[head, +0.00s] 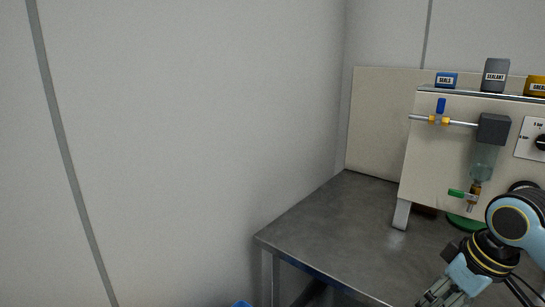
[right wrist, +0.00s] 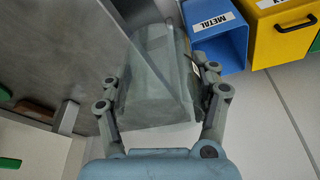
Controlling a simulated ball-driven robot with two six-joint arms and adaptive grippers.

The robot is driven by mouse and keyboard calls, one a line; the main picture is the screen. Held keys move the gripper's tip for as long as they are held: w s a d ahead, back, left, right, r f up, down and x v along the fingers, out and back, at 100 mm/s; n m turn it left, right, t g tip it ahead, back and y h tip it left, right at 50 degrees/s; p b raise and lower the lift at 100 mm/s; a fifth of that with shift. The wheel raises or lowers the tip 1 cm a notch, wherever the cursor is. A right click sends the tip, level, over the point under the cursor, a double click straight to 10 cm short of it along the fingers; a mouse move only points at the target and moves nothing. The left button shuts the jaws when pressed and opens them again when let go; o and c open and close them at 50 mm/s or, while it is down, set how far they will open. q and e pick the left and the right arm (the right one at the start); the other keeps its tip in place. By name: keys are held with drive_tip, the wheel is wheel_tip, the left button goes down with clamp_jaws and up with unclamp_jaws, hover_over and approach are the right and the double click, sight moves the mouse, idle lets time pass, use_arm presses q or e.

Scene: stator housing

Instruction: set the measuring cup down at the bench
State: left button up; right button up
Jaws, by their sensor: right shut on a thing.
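The measuring cup (right wrist: 155,85) is clear and greyish. In the right wrist view it sits between the fingers of my right gripper (right wrist: 162,92), which is shut on it. In the head view my right gripper (head: 440,292) is at the bottom right, over the bench's front part, and its fingertips run to the picture's bottom edge. The cup cannot be made out there. The bench (head: 325,222) has a dark grey metal top; its surface also fills the upper left of the right wrist view (right wrist: 55,55), beside the cup. My left gripper is not in view.
A test panel (head: 440,150) with a valve and clear bowl stands on the bench's right. Seals (head: 446,80), sealant (head: 495,76) and another box (head: 536,87) sit on top. The bench's left is bare. A blue METAL bin (right wrist: 215,45) and yellow bin (right wrist: 280,40) stand below.

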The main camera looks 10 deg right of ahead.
drive_tip(key=shift+s+a+f+b, duration=0.35)
drive_tip(key=shift+s+f+b, duration=0.1)
drive_tip(key=shift+b, duration=0.15)
drive_tip(key=f, duration=0.1)
drive_tip(key=f+b, duration=0.2)
drive_tip(key=shift+w+d, duration=0.3)
drive_tip(key=shift+w, duration=0.05)
wheel_tip(320, 180, down, 12)
drive_tip(key=b, duration=1.2)
drive_tip(key=shift+s, duration=0.25)
drive_tip(key=shift+s, duration=0.1)
